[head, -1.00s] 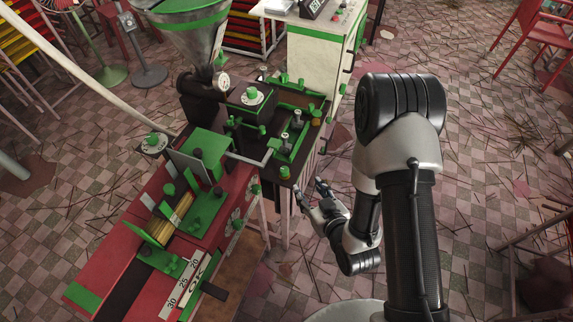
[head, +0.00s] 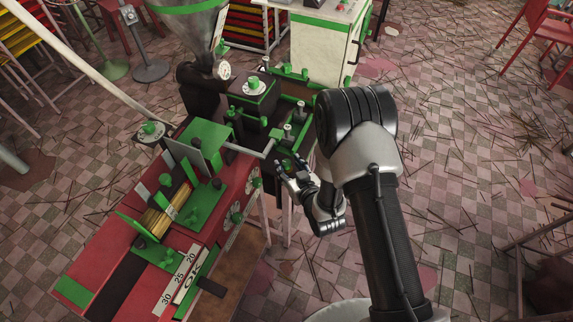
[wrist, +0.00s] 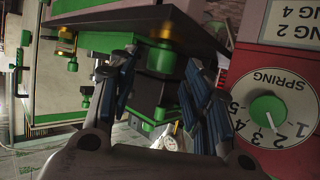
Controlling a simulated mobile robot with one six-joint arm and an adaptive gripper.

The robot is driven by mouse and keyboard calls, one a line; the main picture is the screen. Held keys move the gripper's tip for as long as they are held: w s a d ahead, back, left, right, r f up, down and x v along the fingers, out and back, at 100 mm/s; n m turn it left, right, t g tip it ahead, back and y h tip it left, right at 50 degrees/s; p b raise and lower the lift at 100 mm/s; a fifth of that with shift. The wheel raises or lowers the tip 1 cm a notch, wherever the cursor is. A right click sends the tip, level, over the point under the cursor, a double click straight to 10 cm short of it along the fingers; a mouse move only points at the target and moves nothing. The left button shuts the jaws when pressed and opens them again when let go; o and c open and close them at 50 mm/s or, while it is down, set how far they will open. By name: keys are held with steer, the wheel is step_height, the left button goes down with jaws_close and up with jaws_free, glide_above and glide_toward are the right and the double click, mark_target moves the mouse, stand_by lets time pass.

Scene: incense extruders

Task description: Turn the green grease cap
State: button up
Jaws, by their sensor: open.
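Several small green caps and knobs sit on the machine, and I cannot tell for certain which is the grease cap. In the wrist view, a green cap with a brass collar (wrist: 160,54) shows near the fingers, under a dark plate. A second brass-and-green fitting (wrist: 66,40) is further left. My gripper (wrist: 157,100) is open, its blue-black fingers spread apart with nothing held. In the head view, my gripper (head: 286,168) is beside the dark tray section of the machine, close to its front edge.
A white dial marked SPRING (wrist: 268,105) with a green knob is close to the right finger. The red machine bed (head: 105,250) lies left of my gripper, with a green-trimmed white cabinet (head: 322,45) behind. Open floor with scattered sticks is on the right.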

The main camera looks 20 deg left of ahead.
mark_target(287, 163)
steer(key=shift+b+x, duration=0.3)
steer(key=shift+x, duration=1.25)
jaws_close()
